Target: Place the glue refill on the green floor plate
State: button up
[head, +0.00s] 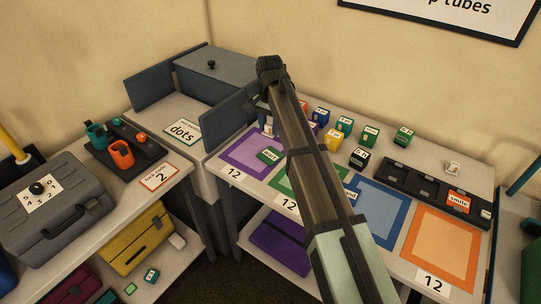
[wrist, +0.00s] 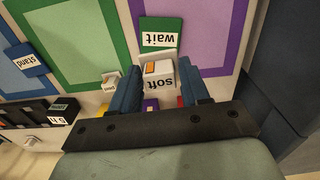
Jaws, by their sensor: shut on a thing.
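The green floor plate (head: 283,177) is a green-bordered rectangle on the right-hand table, between the purple and blue plates. My arm covers much of it in the head view; in the wrist view the green plate (wrist: 126,45) is at the upper left. My gripper (wrist: 160,70) is shut on a small white block (wrist: 164,84) with an orange patch and the word "soft", between its blue fingers. I cannot confirm by its look that this is the glue refill. In the head view my gripper (head: 265,106) is over the table's back left, behind the purple plate.
Several coloured blocks (head: 344,124) stand along the back. A black tray (head: 400,184) is right of them. A dark blue panel (head: 222,118) borders the left.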

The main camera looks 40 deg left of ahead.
aim_at(270, 155)
jog(key=shift+f+m, duration=0.3)
jog(key=shift+f, duration=4.7)
jog(key=shift+f, duration=0.1)
jog(key=o, duration=1)
jog(key=shift+o, duration=0.2)
notch_tip(270, 155, up, 12)
jog(key=shift+r, duration=0.15)
